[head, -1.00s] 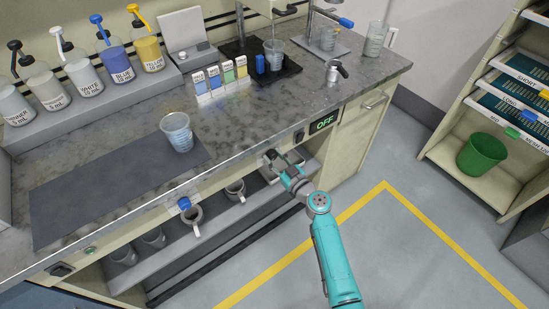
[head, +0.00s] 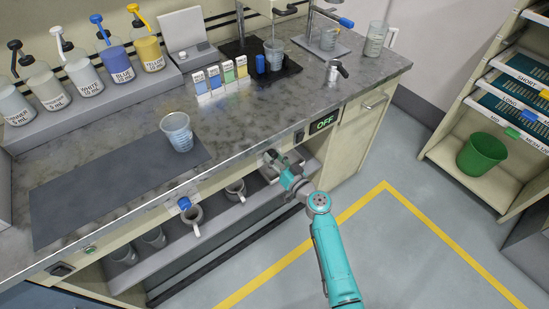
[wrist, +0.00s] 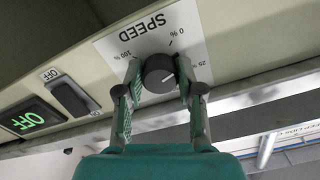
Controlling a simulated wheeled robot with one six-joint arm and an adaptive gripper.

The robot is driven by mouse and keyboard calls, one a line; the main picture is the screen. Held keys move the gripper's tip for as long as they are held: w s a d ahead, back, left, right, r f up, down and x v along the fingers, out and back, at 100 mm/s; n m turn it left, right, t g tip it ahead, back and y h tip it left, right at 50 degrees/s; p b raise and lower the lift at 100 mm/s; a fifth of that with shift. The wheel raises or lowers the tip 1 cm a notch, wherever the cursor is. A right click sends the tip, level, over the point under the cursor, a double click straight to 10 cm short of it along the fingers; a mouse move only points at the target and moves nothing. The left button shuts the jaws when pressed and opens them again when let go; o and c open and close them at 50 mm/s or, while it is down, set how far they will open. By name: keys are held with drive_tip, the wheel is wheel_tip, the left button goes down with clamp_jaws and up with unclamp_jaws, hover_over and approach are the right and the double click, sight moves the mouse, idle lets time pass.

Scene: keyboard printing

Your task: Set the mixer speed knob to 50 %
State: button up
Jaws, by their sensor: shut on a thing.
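The speed knob (wrist: 158,72) is round and dark, on a white panel marked SPEED (wrist: 145,25), which appears upside down in the wrist view. The labels 0 % and 100 % show above it, and a partly cut 25 % is to its right. A pale pointer line lies on the knob's face, towards the right in the picture. My gripper (wrist: 160,66) is shut on the knob, one finger on each side. In the head view my gripper (head: 271,158) is at the counter's front panel and hides the knob.
A green OFF display (head: 323,123) sits right of my gripper, with a rocker switch (wrist: 72,97) between display and knob. A shelf with mugs (head: 235,190) runs below the counter. A clear cup (head: 177,132) stands on the dark mat (head: 75,200).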

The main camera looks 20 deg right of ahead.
drive_tip(key=m, duration=0.5)
drive_tip(key=shift+m, duration=0.3)
drive_tip(key=m, duration=0.5)
drive_tip(key=shift+r, duration=0.1)
drive_tip(key=m, duration=0.5)
drive_tip(key=shift+m, duration=0.4)
drive_tip(key=m, duration=0.4)
drive_tip(key=shift+m, duration=0.7)
drive_tip(key=o, duration=1.2)
drive_tip(key=shift+c, duration=0.2)
drive_tip(key=v, duration=1.2)
